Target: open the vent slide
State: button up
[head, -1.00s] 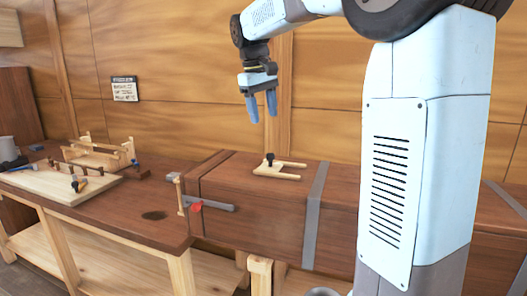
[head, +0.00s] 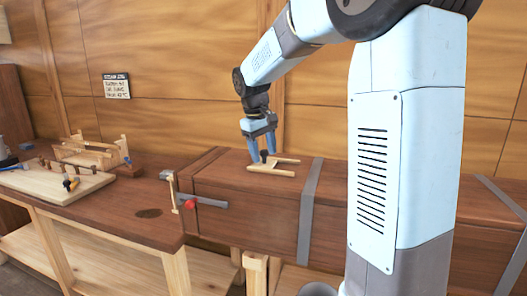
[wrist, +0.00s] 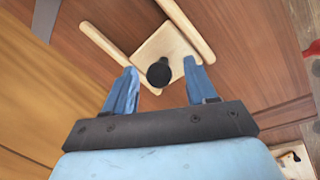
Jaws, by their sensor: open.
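The vent slide is a pale wooden plate (wrist: 166,43) with a black knob (wrist: 159,73), set between two light wooden rails (wrist: 186,30) on top of the long brown chest. In the head view the vent slide's rails (head: 272,172) lie on the chest's left part. My gripper (head: 263,159) is open and points down at the knob. In the wrist view my gripper (wrist: 162,68) has one blue finger on each side of the knob, with gaps between. I cannot tell how low the fingertips are against the knob.
The brown chest (head: 260,213) has grey metal straps (head: 308,210) and a grey bar with a red knob (head: 190,204) at its left end. A workbench (head: 120,215) at left carries a pale board (head: 55,185) and a wooden rack (head: 92,155). A wooden wall stands behind.

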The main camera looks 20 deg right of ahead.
jog(key=shift+f, duration=0.2)
grip_shut()
dwell(0.5)
